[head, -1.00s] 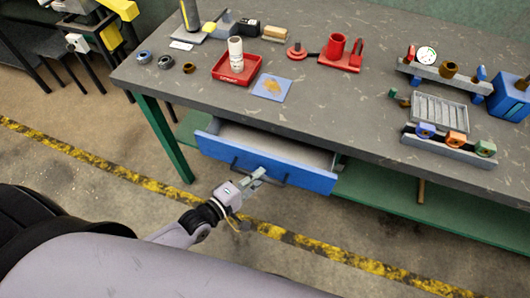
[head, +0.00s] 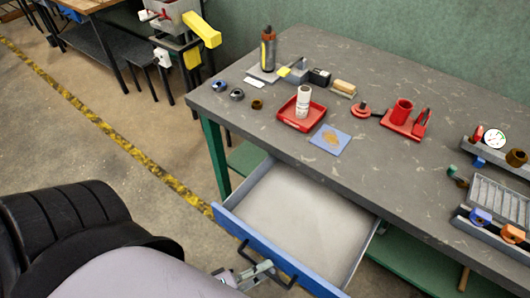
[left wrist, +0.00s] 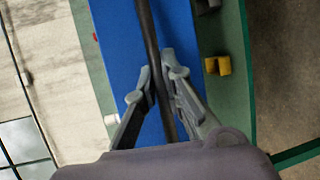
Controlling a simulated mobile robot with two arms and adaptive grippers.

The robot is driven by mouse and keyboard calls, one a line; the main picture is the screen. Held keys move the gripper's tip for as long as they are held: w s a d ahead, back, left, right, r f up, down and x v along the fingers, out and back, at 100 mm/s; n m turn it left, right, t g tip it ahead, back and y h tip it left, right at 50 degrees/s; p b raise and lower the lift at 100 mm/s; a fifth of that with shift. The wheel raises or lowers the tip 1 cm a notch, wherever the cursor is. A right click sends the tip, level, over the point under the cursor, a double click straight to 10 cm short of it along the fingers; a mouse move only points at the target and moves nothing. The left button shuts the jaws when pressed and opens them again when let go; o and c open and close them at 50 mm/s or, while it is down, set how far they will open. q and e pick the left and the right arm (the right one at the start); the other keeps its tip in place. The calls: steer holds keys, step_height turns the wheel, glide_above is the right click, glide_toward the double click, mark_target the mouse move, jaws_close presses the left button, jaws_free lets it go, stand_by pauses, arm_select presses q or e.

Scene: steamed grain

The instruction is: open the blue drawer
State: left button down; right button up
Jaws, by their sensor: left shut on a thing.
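The blue drawer (head: 275,247) stands pulled well out from under the grey workbench in the head view, and its pale inside looks empty. Its dark bar handle (head: 262,268) runs along the front panel. My left gripper (head: 265,270) is at this handle, low in the picture. In the left wrist view the fingers of my left gripper (left wrist: 158,88) close around the dark handle (left wrist: 152,45), with the blue drawer front (left wrist: 118,45) behind it. My right gripper does not show in either view.
The grey workbench top (head: 300,185) carries a red tray (head: 288,121) with a white bottle (head: 303,103), a blue card (head: 330,140), a red holder (head: 402,125) and a rack at the right. A green leg (head: 215,155) stands left of the drawer. Open floor lies to the left.

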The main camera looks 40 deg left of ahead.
arm_select(q)
steer(key=c, duration=1.7)
jaws_free()
steer(key=v, duration=1.2)
steer(key=shift+r, duration=0.1)
